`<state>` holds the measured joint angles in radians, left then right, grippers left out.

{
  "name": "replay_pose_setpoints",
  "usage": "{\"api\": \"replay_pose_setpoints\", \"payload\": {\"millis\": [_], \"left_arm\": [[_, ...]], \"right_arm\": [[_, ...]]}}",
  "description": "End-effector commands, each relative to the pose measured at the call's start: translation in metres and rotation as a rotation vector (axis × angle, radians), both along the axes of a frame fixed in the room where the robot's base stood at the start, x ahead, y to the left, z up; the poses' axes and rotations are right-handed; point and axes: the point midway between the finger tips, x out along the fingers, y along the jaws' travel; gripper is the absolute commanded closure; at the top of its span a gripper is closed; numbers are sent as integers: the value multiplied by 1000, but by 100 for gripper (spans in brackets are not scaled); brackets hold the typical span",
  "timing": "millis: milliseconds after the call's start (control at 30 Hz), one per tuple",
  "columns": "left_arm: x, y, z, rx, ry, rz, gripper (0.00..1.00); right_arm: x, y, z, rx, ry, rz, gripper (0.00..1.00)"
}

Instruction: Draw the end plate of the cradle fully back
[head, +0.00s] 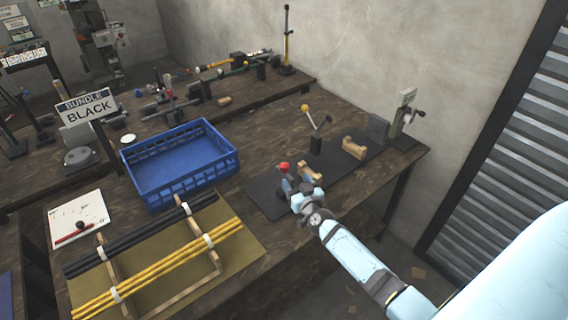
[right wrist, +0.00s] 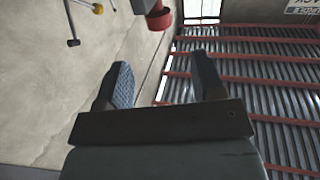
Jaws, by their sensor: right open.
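The cradle is on a dark mat on the wooden bench, with one wooden saddle block (head: 353,148) in clear sight and another (head: 311,171) partly behind my right gripper. A grey upright plate (head: 378,128) stands at the mat's far end. A red knob (head: 284,166) shows at the mat's near end; it also shows in the right wrist view (right wrist: 160,20). I cannot tell which piece is the end plate. My right gripper (head: 299,186) is open beside the red knob. Its two fingers (right wrist: 162,82) stand apart with nothing between them. My left gripper is out of view.
A yellow-knobbed lever (head: 305,108) rises behind the mat. A crank device (head: 405,120) stands at the bench's right end. A blue crate (head: 180,165) and a wooden rack (head: 160,297) with black and yellow rods lie to the left. A wall closes the back.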

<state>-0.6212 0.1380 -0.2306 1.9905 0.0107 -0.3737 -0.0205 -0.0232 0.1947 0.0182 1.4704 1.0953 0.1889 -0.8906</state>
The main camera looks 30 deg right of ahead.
Motion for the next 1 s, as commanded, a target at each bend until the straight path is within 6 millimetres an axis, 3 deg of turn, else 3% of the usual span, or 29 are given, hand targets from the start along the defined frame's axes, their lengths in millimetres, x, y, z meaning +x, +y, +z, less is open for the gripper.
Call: {"api": "replay_pose_setpoints", "payload": {"millis": [200,400,600,867,1000], "left_arm": [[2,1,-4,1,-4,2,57],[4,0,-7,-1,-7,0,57],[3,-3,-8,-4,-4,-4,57],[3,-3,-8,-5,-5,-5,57],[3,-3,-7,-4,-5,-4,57]], "right_arm": [[49,-9,0,-1,-1,1,37],[79,-14,0,-1,-1,1,37],[92,-17,0,0,1,1,37],[93,-17,0,1,1,1,37],[93,-17,0,1,1,1,65]]}}
